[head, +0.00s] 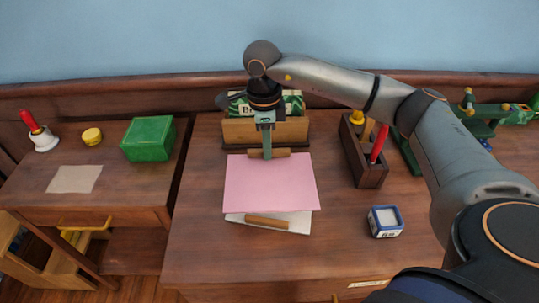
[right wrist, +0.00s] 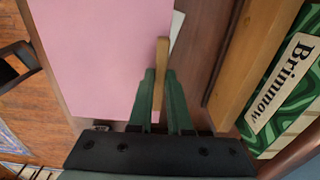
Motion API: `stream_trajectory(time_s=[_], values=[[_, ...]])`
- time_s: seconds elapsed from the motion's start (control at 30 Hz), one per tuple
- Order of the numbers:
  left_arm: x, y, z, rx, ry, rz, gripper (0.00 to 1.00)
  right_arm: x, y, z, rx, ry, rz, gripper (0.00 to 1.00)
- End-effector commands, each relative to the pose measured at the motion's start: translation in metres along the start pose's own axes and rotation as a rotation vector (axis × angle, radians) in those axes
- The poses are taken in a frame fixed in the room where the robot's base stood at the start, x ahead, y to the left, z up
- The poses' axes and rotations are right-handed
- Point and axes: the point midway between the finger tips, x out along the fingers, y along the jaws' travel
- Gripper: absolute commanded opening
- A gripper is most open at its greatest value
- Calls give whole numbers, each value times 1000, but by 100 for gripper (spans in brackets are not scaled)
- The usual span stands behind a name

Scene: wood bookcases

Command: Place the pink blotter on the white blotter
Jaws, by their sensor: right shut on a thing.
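The pink blotter (head: 270,184) is a flat pink sheet with a wooden strip along its far edge. It covers most of the white blotter (head: 297,221), whose near edge and wooden strip show below it on the desk. In the head view I cannot tell whether the two touch. My right gripper (head: 267,152) is shut on the wooden strip of the pink blotter at its far edge. In the right wrist view the green fingers (right wrist: 159,98) pinch that strip, with the pink sheet (right wrist: 105,50) to the left and a white corner beyond. My left gripper is not in view.
A dark wooden holder (head: 363,160) and a blue-white cube (head: 385,221) are at right. A green box (head: 148,138) sits on the left desk, across a gap. The desk's front is clear.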

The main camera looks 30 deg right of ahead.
Motion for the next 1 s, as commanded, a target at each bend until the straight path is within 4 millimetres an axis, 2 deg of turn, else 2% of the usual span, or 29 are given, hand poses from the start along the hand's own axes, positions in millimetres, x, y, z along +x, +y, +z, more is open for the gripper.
stream_trajectory(time_s=[0.27, 0.53, 0.97, 1.0], values=[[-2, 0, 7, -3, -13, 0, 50, 18, -14, -4, 1, 0, 0, 0], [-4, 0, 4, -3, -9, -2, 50, 52, -18, -4, -1, 0, 1, 0], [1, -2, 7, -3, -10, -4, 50, 60, -18, -4, -1, 0, -1, 0], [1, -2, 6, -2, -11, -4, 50, 59, -18, -4, -1, 0, -1, 20]])
